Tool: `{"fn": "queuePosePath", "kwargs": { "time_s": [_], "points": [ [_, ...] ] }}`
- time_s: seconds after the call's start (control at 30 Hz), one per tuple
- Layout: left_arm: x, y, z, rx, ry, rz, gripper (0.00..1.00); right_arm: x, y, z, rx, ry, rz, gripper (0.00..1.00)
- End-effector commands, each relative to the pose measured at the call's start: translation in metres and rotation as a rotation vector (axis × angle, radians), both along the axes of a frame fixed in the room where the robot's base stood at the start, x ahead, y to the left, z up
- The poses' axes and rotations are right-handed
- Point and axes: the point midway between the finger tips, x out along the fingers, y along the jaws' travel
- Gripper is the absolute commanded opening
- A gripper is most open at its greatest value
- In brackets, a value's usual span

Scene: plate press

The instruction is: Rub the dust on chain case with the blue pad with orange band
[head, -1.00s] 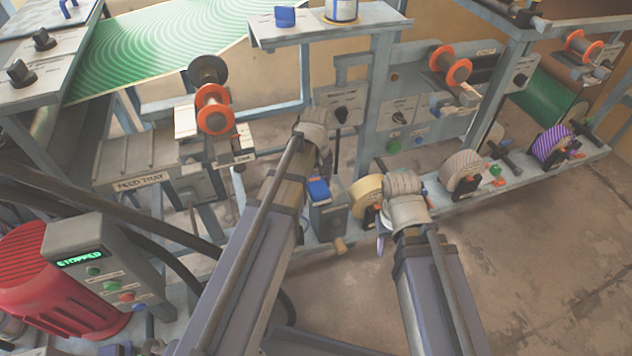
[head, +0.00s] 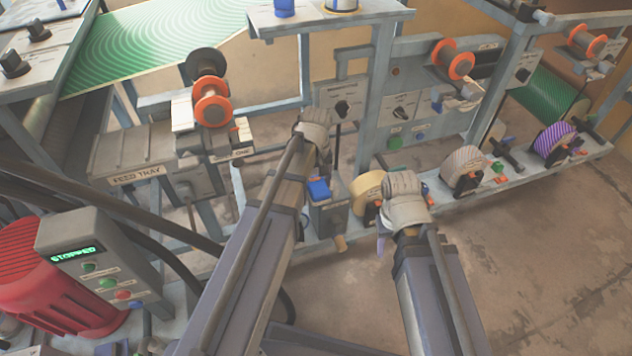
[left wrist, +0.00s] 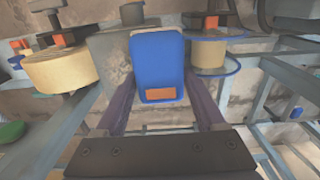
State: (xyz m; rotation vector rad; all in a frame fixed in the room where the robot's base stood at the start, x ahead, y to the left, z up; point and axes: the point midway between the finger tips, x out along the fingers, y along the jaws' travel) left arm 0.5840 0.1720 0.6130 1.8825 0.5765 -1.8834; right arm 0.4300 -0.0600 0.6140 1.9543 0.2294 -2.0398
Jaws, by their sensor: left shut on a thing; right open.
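The blue pad with an orange band (left wrist: 158,58) is held upright between my left gripper's two fingers in the left wrist view. No dust is clear.
A red motor (head: 45,280) and a panel reading STOPPED (head: 90,262) are at left. Rolls line the right rail. Floor at lower right is clear.

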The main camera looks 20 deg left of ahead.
Motion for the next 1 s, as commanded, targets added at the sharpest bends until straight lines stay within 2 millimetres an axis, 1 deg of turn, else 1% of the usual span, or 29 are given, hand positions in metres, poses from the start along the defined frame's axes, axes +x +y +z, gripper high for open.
{"fn": "queuePosePath", "kwargs": {
  "time_s": [0.07, 0.27, 0.7, 1.0],
  "points": [
    [0.0, 0.0, -0.003, 0.0, 0.0, 0.0, 0.27, 0.0, 0.0, -0.003, 0.0, 0.0, 0.0, 0.5],
    [0.002, -0.002, -0.001, 0.0, 0.0, -0.001, 0.27, 0.0, 0.0, -0.001, 0.0, 0.0, 0.0, 0.5],
    [0.022, -0.03, 0.0, 0.0, 0.0, -0.001, 0.27, 0.0, 0.0, 0.001, 0.0, 0.0, 0.0, 0.5],
    [0.024, -0.035, 0.0, 0.0, 0.0, 0.0, 0.27, 0.0, 0.0, 0.0, 0.0, 0.0, 0.0, 0.5]
  ]
}}
